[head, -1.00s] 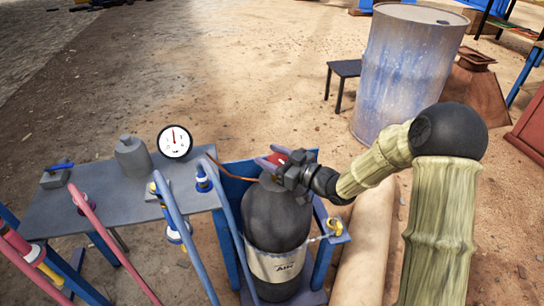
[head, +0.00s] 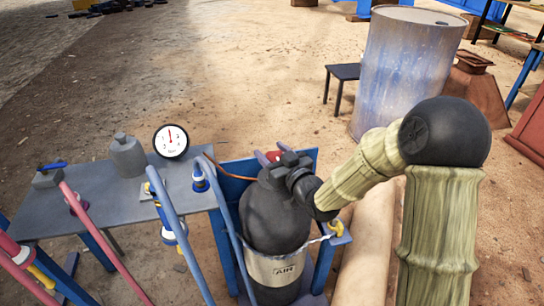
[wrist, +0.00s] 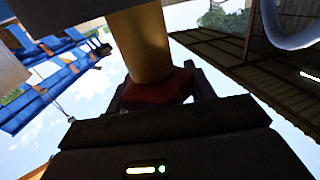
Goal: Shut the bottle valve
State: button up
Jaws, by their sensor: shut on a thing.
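The dark grey gas bottle (head: 270,222) stands upright in a blue stand, with a pale band marked AIR around its lower part. A small red part of its valve handwheel (head: 273,156) shows at the bottle's top. My gripper (head: 274,153) reaches in from the right and is shut on this handwheel. In the wrist view the red handwheel (wrist: 158,90) sits between my gripper's dark fingers (wrist: 160,84), with a brass-coloured valve body (wrist: 140,40) beyond it. Most of the handwheel is hidden by my gripper in the head view.
A grey bench (head: 110,190) left of the bottle carries a round white gauge (head: 171,141), its needle near upright, and a small grey bottle (head: 128,156). Blue and pink hoses run in front. A yellow hook-shaped part (head: 336,227) is right of the bottle. A drum (head: 400,70) stands behind.

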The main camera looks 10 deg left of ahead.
dwell(0.3)
jog(key=o, duration=1)
jog(key=shift+c, duration=0.2)
jog(key=b+v, duration=1.3)
jog(key=v, duration=0.4)
jog(key=shift+d, duration=0.2)
jog(key=shift+s, duration=0.1)
